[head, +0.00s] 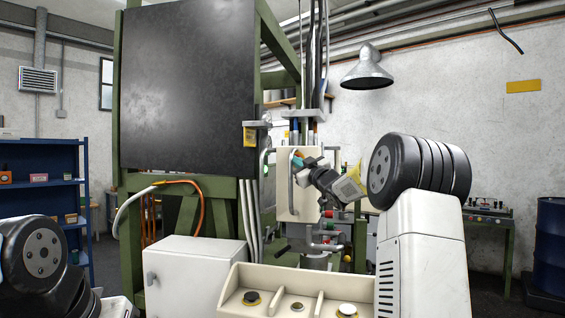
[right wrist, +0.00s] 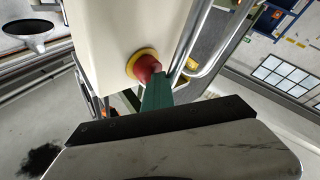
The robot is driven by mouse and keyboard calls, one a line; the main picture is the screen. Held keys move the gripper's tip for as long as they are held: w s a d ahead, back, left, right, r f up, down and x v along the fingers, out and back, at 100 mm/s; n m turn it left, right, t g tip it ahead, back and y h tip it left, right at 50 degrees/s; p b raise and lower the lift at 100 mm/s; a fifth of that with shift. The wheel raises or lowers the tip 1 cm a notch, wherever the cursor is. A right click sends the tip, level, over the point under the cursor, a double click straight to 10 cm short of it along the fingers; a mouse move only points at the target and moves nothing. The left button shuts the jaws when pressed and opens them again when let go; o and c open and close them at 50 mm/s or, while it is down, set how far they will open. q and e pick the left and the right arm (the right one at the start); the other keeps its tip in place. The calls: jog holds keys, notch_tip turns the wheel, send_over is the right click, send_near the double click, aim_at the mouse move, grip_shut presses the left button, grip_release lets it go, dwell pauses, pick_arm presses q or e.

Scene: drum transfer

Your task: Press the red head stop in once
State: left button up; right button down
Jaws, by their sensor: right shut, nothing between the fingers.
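The red head stop (right wrist: 146,68) with its yellow collar sits on a cream box (right wrist: 105,35) in the right wrist view. The box also shows in the head view (head: 285,206), where my gripper and wrist cover part of it and I cannot make out the stop. My right gripper (head: 298,162) is shut and empty, in front of the box. In the right wrist view its green fingers (right wrist: 157,92) end beside the red head, at its lower right. I cannot tell whether they touch it. My left gripper is out of view; only left arm links show.
Metal bars (right wrist: 210,60) run close beside the box. A large dark panel (head: 190,85) on a green frame stands to the left. A white cabinet (head: 195,278) and a cream tray with buttons (head: 232,283) are in front.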

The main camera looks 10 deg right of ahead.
jog(key=shift+w+d, duration=0.25)
jog(key=shift+s+a+f, duration=0.1)
jog(key=shift+s, duration=0.05)
jog(key=shift+s+a, duration=0.15)
jog(key=shift+s, duration=0.1)
jog(key=s+a, duration=0.3)
jog(key=s, duration=0.2)
jog(key=shift+s, duration=0.25)
dwell(0.4)
dwell(0.6)
